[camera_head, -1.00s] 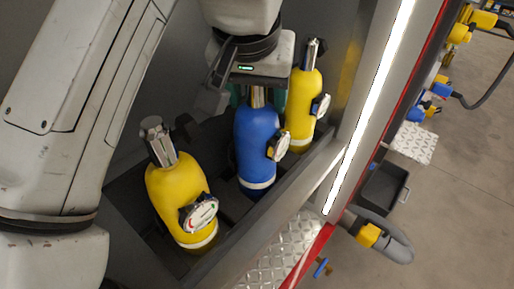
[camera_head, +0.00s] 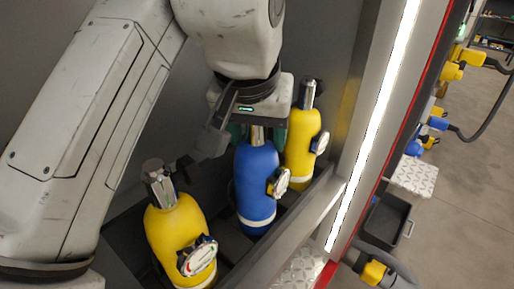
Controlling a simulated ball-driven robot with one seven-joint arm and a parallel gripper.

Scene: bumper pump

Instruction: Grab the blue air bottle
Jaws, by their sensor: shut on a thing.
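The blue air bottle (camera_head: 256,184) stands in the middle of a grey compartment, between two yellow bottles. It has a silver neck, a round gauge on its right side and a white band near its base. My gripper (camera_head: 257,132) is at the top of the blue bottle and shut on its neck. The fingers are mostly hidden behind the gripper body. Whether the bottle's base touches the compartment floor cannot be told.
A yellow bottle (camera_head: 180,238) with a gauge stands at the front left, and another yellow bottle (camera_head: 300,146) stands close behind on the right. A grey compartment rim (camera_head: 318,208) runs along the right. Outside it are a black crate (camera_head: 386,222) and open floor.

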